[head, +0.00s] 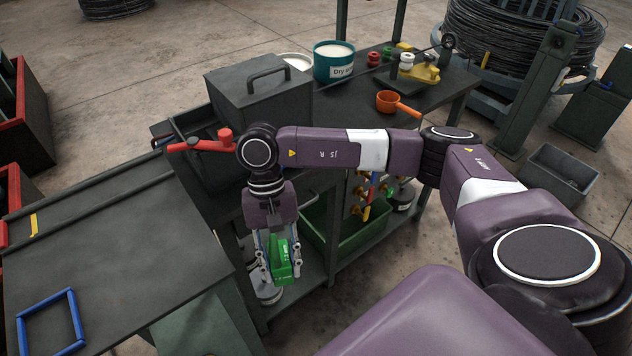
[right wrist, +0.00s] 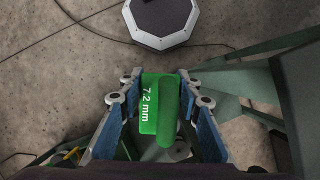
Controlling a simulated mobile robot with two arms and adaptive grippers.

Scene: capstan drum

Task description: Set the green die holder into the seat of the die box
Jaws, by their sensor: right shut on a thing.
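My right gripper (head: 284,272) is shut on the green die holder (head: 282,258), which hangs between its fingers in the gap between the left bench and the cart. In the right wrist view the green die holder (right wrist: 160,108) sits between the two blue-padded fingers and shows the mark "7.2 mm". A dark grey open box (head: 190,125), perhaps the die box, stands at the near left end of the cart, partly behind my arm. My left gripper is not in view.
A teal tub (head: 333,62) and an orange scoop (head: 388,101) are farther back. A green bin (head: 345,235) sits below. The left bench (head: 110,240) is mostly clear, with a blue frame (head: 52,320).

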